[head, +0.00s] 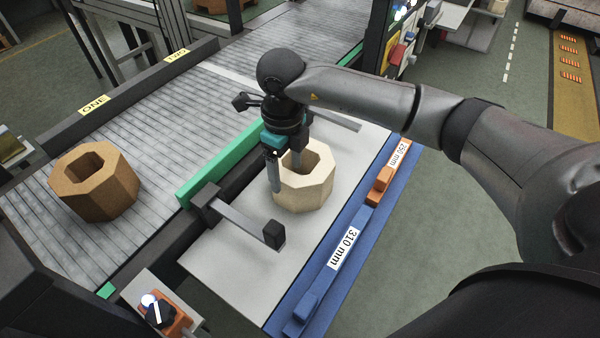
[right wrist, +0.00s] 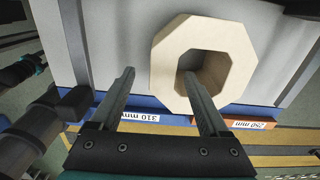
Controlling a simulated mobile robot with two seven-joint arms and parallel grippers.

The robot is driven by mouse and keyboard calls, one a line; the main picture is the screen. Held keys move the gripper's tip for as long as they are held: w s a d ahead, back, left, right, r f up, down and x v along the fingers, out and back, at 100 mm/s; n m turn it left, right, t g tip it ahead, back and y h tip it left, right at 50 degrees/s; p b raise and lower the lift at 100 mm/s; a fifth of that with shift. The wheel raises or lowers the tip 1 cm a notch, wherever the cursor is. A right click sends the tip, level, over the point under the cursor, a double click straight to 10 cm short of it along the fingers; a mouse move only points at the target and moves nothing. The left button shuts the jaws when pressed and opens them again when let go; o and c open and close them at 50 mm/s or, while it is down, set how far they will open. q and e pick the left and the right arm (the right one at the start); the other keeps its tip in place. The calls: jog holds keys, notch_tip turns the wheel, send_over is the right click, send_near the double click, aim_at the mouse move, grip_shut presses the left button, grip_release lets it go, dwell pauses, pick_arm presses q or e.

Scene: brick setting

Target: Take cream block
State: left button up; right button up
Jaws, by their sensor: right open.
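The cream block (head: 304,195), an octagonal ring with a hole through its middle, stands on a pale grey plate (head: 222,262) beside the conveyor. My right gripper (head: 286,174) points down at the block's near-left wall in the head view. In the right wrist view, the open gripper (right wrist: 158,78) has one finger outside the cream block (right wrist: 163,62) and the other over the edge of its hole. The wall lies between the fingers' lines; contact cannot be told. My left gripper is not in view.
A brown octagonal block (head: 112,200) stands on the roller conveyor (head: 160,135) at left. A green rail (head: 215,165) and a dark-tipped bar (head: 250,224) lie left of the cream block. A blue rail (head: 325,265) marked 310 mm and 250 mm borders the plate's right side.

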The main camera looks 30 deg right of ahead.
aim_at(287, 177)
notch_tip(287, 177, down, 3)
jog(key=shift+r, duration=0.1)
jog(key=shift+f, duration=0.45)
notch_tip(287, 177, down, 4)
jog(key=shift+w+d+r+b, duration=0.1)
jog(key=shift+r+b, duration=0.05)
jog(key=shift+b, duration=0.35)
jog(key=shift+f, duration=0.55)
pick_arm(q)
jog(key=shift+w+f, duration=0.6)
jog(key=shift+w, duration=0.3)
pick_arm(e)
jog(key=shift+c, duration=1.2)
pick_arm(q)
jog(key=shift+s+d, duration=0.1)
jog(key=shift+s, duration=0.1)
pick_arm(e)
grip_shut()
jog(key=shift+w+r, duration=0.15)
jog(key=shift+w, duration=0.05)
